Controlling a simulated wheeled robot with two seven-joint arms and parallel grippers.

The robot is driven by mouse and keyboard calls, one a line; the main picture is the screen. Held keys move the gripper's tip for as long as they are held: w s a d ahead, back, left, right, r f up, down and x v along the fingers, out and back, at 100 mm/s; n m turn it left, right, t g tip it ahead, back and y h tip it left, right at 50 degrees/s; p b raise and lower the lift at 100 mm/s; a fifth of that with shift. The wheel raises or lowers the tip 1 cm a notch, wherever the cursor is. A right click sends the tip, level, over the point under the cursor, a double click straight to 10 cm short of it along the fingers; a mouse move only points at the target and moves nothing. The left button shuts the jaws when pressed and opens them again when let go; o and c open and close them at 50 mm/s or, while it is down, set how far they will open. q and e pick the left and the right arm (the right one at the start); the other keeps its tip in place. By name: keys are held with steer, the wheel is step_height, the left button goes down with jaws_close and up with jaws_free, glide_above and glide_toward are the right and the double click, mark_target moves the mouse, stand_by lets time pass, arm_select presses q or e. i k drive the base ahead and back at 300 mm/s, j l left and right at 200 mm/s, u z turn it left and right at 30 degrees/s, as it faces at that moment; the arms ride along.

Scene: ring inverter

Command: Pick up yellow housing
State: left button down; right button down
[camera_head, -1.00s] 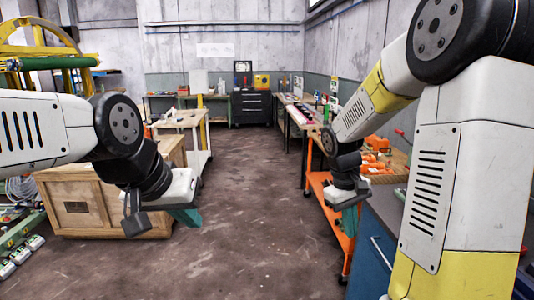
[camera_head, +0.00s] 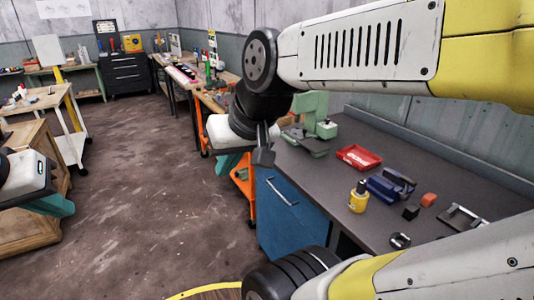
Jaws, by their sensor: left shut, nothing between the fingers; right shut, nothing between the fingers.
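The yellow housing (camera_head: 358,200) looks like a small yellow cylinder with a dark top, standing upright on the dark workbench top (camera_head: 328,210). My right gripper (camera_head: 230,163) is shut and empty, with teal fingers. My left gripper (camera_head: 58,206) is at the left edge, partly cut off, shut and empty over the floor, far from the housing.
Near the housing are a blue vise (camera_head: 390,186), a red tray (camera_head: 358,157), a black block (camera_head: 411,212), a red block (camera_head: 429,199) and a green machine (camera_head: 313,125). A blue cabinet (camera_head: 290,210) is under the bench. Open floor (camera_head: 150,190) lies left.

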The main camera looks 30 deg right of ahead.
mark_target(358, 205)
steer(key=z, duration=1.95)
steer(key=i+j+u, duration=0.2)
steer(key=i+j, duration=0.15)
steer(key=j, duration=0.1)
